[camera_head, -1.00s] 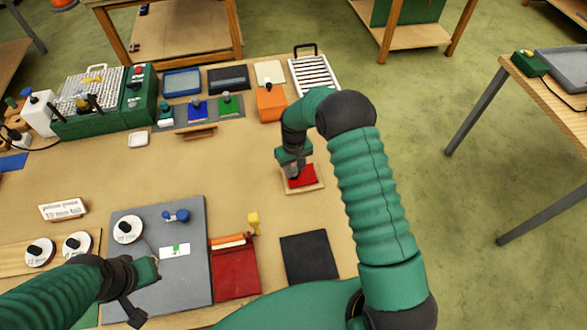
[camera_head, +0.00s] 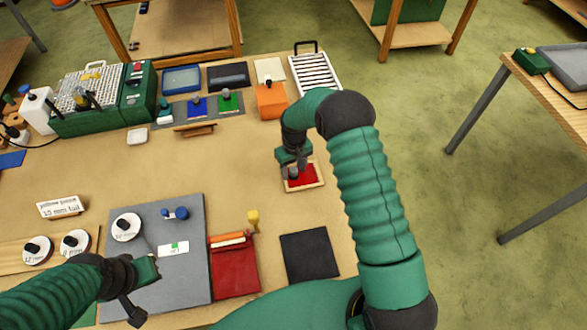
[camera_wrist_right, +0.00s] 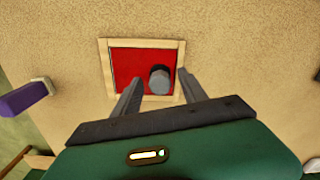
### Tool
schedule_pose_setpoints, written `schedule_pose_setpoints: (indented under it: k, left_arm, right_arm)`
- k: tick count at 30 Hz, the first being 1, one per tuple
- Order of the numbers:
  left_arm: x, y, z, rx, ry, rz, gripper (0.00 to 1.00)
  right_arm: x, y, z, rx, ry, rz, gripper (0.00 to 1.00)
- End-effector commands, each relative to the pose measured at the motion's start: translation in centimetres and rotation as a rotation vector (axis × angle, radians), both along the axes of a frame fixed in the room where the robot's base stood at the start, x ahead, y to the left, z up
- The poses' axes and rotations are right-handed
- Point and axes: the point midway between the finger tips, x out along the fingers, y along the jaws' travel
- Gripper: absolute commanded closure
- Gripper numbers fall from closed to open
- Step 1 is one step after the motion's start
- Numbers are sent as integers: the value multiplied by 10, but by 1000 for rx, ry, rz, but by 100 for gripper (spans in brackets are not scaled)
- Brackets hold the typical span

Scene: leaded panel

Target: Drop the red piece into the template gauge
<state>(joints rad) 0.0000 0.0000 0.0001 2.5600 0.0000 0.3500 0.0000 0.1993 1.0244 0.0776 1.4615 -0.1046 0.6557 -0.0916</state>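The red piece (camera_head: 304,174) is a flat red square with a dark, grey-topped knob. In the right wrist view the red piece (camera_wrist_right: 128,68) lies inside the light wooden frame of the template gauge (camera_wrist_right: 104,62), with the rim showing around it. The gauge (camera_head: 306,189) lies on the table in the head view. My right gripper (camera_head: 291,172) is just above it; in the wrist view its fingers (camera_wrist_right: 158,90) are apart, on either side of the knob with gaps showing. My left gripper (camera_head: 146,272) hangs over the grey board; its fingers are unclear.
An orange block (camera_head: 271,101) and a white slatted rack (camera_head: 315,75) stand behind the gauge. A black mat (camera_head: 309,256), a red pouch (camera_head: 234,270) and a yellow piece (camera_head: 253,220) lie nearer. Bare table surrounds the gauge.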

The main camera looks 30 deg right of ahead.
Motion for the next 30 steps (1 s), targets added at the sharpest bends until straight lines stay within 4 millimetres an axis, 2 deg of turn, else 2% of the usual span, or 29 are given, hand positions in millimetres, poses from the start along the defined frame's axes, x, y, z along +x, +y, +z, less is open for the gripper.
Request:
schedule_pose_setpoints:
  k: [9, 13, 17, 24, 30]
  left_arm:
    - [0, 0, -1, 0, 0, 0, 100]
    - [0, 0, -5, 0, 0, 0, 100]
    - [0, 0, -14, 0, 0, 0, 100]
    - [0, 0, -29, 0, 0, 0, 100]
    - [0, 0, -34, 0, 0, 0, 100]
  right_arm:
    - [0, 0, 1, 0, 1, 0, 47]
    - [1, 0, 13, 0, -2, 0, 47]
    - [2, 0, 44, -1, -5, 1, 47]
    - [2, 0, 115, -1, -6, 0, 47]
    - [2, -1, 156, 0, -2, 0, 47]
